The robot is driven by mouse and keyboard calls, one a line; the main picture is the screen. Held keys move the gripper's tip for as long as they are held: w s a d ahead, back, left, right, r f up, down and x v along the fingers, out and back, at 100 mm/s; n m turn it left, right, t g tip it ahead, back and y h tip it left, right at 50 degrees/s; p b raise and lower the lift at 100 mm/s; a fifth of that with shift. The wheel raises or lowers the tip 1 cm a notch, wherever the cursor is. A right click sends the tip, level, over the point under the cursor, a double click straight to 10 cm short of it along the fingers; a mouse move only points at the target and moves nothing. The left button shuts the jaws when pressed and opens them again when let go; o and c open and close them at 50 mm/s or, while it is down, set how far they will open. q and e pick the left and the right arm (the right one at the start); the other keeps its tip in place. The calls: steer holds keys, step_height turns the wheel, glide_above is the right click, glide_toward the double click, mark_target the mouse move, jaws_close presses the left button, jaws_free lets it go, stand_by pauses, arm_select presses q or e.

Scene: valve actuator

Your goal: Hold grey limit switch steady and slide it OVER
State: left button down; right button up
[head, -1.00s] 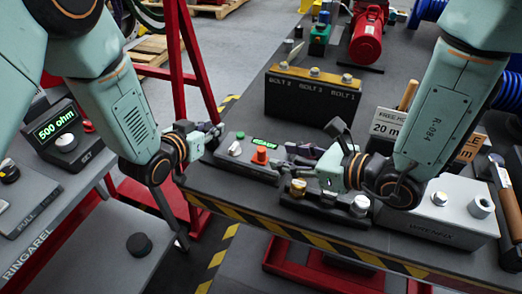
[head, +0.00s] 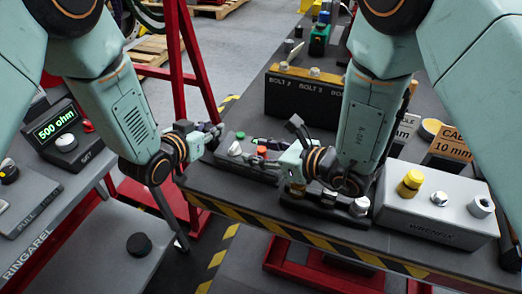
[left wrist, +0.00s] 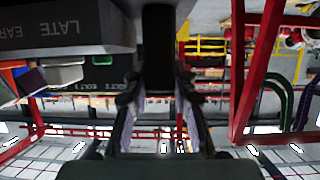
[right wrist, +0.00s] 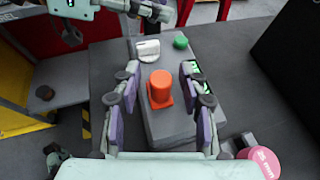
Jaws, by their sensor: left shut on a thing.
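A grey control box (head: 232,163) with a pale knob (head: 235,148), an orange button and a green button lies on the dark bench; I take it for the limit switch. Its pale knob (right wrist: 148,49), orange button (right wrist: 160,88) and green button (right wrist: 180,42) show in the right wrist view. My left gripper (head: 217,131) is at the box's far left end. In the left wrist view its fingers (left wrist: 160,100) close on a dark bar-like part (left wrist: 158,45); I cannot tell what it belongs to. My right gripper (right wrist: 160,100) is open, its fingers either side of the orange button.
A grey box (head: 425,215) with a yellow knob (head: 410,183) stands at right. A dark bolt holder (head: 300,98) stands behind. A pink round part (right wrist: 262,160) is near my right gripper. A side table (head: 75,215) at left carries a 500 ohm display (head: 55,125).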

jaws_close()
stand_by(0.6)
